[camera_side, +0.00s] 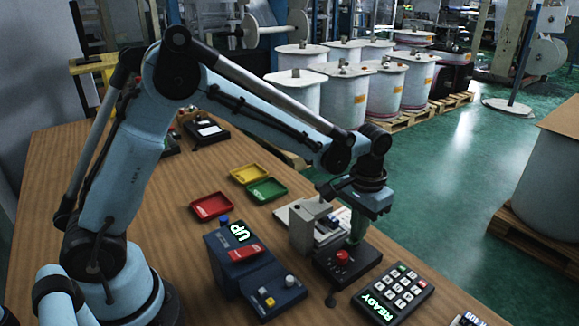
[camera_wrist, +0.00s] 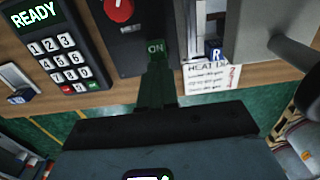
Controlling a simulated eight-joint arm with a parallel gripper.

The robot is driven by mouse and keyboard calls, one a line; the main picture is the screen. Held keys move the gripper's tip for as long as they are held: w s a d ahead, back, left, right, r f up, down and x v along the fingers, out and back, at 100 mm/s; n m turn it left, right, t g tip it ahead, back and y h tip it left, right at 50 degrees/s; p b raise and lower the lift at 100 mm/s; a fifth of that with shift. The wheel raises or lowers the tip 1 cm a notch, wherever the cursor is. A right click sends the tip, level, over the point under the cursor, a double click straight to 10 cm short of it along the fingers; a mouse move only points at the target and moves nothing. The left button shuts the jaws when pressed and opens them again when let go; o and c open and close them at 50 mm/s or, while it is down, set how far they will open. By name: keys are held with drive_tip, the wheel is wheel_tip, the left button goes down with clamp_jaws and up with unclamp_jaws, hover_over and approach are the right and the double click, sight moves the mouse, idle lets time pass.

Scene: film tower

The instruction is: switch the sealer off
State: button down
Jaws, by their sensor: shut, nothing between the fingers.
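A dark control box (camera_side: 335,273) with a round red knob (camera_side: 342,257) stands near the table's right edge. In the wrist view the red knob (camera_wrist: 118,9) is at the top, and a small green "ON" patch (camera_wrist: 156,46) shows to its lower right. My gripper (camera_side: 352,243) points down over the back right of this box. In the wrist view the shut, empty fingers (camera_wrist: 157,66) reach up to just below the "ON" patch; I cannot tell whether they touch it. A paper label reading "HEAT" (camera_wrist: 208,79) lies to their right, partly cut off.
A keypad reading "READY" (camera_side: 397,290) lies right of the box. A grey machine (camera_side: 305,232) stands behind it. A blue unit showing "UP" (camera_side: 225,262) stands to the left. Red (camera_side: 211,206), yellow (camera_side: 250,173) and green (camera_side: 267,190) trays lie farther back.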

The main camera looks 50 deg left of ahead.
drive_tip(key=shift+r, duration=3.45)
drive_tip(key=s+a+r+t, duration=0.1)
drive_tip(key=s+a+t, duration=0.2)
drive_tip(key=s, duration=0.4)
drive_tip(key=s+a+r+t, duration=0.2)
drive_tip(key=s+a+t, duration=0.2)
drive_tip(key=s, duration=0.4)
drive_tip(key=shift+a, duration=0.75)
drive_tip(key=shift+w, duration=0.1)
